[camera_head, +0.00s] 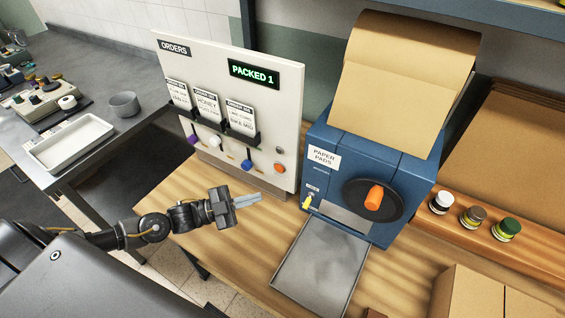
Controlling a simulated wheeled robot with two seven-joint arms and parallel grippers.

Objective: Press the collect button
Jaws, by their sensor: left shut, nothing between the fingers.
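The white orders board (275,110) stands upright on the wooden bench, with a green display (254,74) reading "PACKED 1". An orange round button (279,168) sits low at the board's right end. I cannot read a "collect" label on it. Purple (192,139), white (214,142) and blue (246,165) knobs sit to its left, below the order cards. My left gripper (257,198) is shut and empty, in front of the board and below the orange button in the picture, apart from it. My right gripper is out of view.
A blue paper pads machine (345,158) with an orange knob (374,197) and metal tray (320,262) stands to the right. Several small jars (473,216) and cardboard boxes are at far right. A grey counter (105,75) with a white tray (70,143) is at left.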

